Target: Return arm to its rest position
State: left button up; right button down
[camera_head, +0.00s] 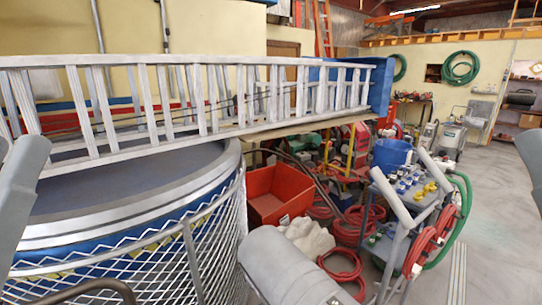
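A metal ladder (210,95) lies across a large round wire-mesh tank (150,245) on the left. A red bin (277,192), red hoses (345,268) and a blue bucket (391,154) crowd the middle. A cart of fittings (404,205) stands right of them. The concrete floor (500,220) is clear at right.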

notch_tip(320, 180, up, 37)
jog(key=p, duration=3.3)
notch_tip(320, 180, down, 61)
jog(key=b, duration=6.1)
jog(key=shift+w, duration=0.35)
jog(key=shift+d+f, duration=0.1)
